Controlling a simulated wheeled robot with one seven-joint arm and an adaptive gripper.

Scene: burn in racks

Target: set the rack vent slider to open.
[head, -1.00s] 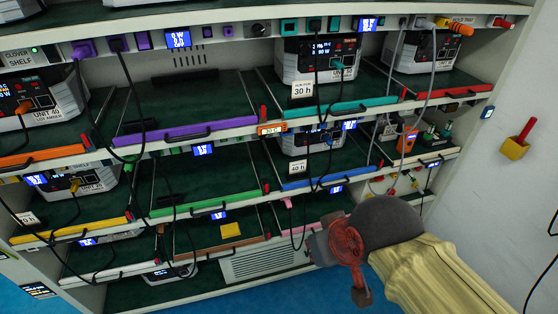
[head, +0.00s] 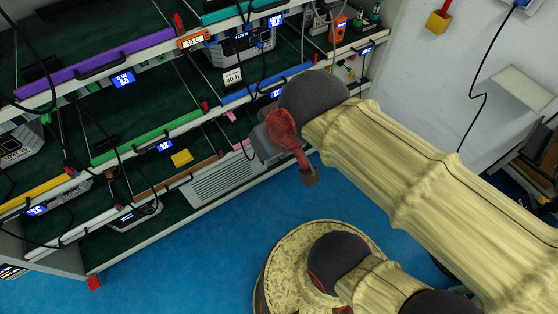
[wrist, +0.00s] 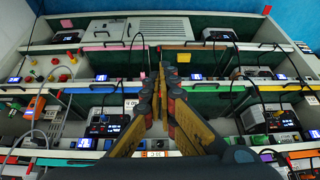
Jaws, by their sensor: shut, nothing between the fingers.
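The rack's vent is a pale slatted grille (head: 225,178) low on the rack in the head view. It also shows at the top of the wrist view (wrist: 157,28), where the rack appears upside down. I cannot make out the slider or its setting. My gripper (wrist: 164,72) is shut and empty, its yellow and dark fingers pointing toward the lower shelves. In the wrist view the fingertips appear below the grille, apart from it. The head view shows my arm in front of the rack, right of the grille; the fingertips are not clear there.
Shelves with coloured front bars, such as a green bar (head: 145,140), and hanging black cables lie around the grille. A yellow note (head: 181,158) is on a lower shelf. The blue floor (head: 205,250) before the rack is clear. A white wall (head: 430,70) stands right.

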